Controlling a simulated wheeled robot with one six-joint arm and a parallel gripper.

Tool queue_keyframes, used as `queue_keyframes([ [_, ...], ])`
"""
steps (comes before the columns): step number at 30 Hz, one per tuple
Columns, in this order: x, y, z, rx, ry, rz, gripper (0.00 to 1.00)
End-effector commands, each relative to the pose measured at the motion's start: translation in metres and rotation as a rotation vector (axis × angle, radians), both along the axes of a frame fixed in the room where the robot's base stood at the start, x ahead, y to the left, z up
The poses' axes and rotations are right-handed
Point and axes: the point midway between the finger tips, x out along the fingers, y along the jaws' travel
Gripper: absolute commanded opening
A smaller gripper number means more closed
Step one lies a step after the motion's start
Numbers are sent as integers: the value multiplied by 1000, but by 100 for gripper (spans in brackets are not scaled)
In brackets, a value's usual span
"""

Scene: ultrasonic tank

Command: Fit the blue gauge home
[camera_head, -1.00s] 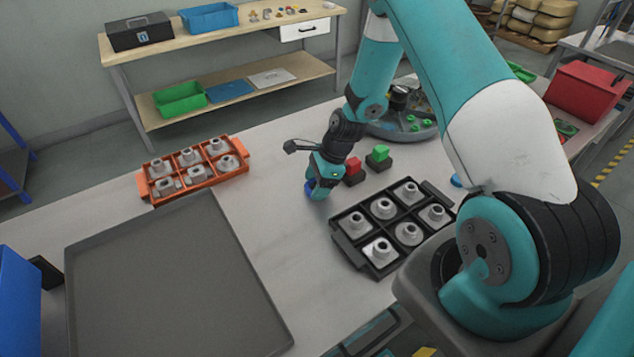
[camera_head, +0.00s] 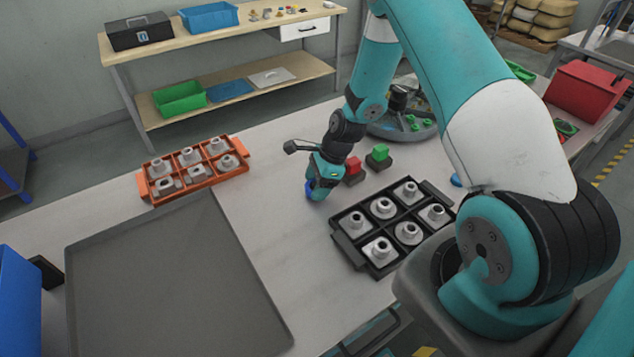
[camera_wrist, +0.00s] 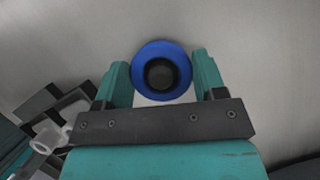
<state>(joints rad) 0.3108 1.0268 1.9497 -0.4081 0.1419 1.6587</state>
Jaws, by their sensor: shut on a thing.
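The blue gauge shows in the wrist view as a round blue ring (camera_wrist: 181,56) with a dark centre, between the two fingers. In the head view only a small blue part (camera_head: 309,188) shows at the fingertips. My gripper (camera_head: 318,192) points down, low over the pale table left of the red and green blocks. In the wrist view my gripper (camera_wrist: 161,76) is shut on the gauge. The underside of the gauge is hidden, and I cannot tell whether it touches the table.
A black tray (camera_head: 352,258) of metal parts lies in front, an orange tray (camera_head: 172,196) at left. A grey tray (camera_head: 170,285) lies front left.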

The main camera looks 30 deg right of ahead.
Motion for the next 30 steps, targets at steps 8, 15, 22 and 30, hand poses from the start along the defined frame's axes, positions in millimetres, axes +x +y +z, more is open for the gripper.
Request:
queue_keyframes([
  [8, 0, 0, -1, 0, 0, 0, 71],
  [15, 0, 0, -1, 0, 0, 0, 94],
  [22, 0, -3, 4, -1, -1, -2, 94],
  [30, -6, -23, 52, -3, -7, -3, 94],
])
